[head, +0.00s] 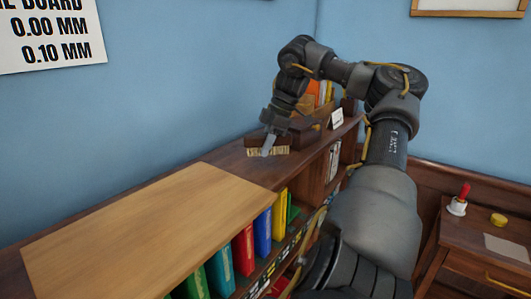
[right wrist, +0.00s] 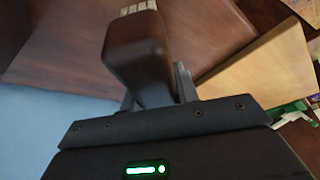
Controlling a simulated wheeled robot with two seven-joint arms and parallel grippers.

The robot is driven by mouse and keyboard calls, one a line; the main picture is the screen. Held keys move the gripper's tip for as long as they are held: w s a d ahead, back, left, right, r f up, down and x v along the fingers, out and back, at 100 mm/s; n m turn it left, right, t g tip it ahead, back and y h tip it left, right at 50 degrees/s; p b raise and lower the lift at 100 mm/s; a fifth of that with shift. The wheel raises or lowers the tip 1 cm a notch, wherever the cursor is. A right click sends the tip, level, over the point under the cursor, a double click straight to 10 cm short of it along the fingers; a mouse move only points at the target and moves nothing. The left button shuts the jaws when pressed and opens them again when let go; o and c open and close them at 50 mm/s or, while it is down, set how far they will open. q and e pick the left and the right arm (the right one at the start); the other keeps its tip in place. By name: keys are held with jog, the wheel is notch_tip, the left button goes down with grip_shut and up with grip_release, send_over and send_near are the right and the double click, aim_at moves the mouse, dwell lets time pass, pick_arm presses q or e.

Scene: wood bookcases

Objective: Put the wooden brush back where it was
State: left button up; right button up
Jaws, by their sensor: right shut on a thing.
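The wooden brush has a dark brown body and pale bristles (head: 279,151). It is at the far end of the bookcase top (head: 236,165). My right gripper (head: 269,142) reaches down from above and is shut on the brush. In the right wrist view the brush's brown body (right wrist: 140,55) sits between the fingers, with the bristles at the top edge. I cannot tell whether the brush touches the bookcase top or is just above it. My left gripper is not in view.
A light wood board (head: 150,235) covers the near part of the top. Colourful books (head: 262,232) fill the shelf below. A small white card (head: 337,118) and orange books (head: 318,95) stand beyond the brush. A side table (head: 480,235) holds a red-handled bell (head: 458,205).

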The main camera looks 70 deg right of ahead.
notch_tip(320, 180, down, 3)
jog(key=shift+d+f, duration=0.1)
jog(key=shift+d, duration=0.05)
jog(key=shift+b, duration=0.35)
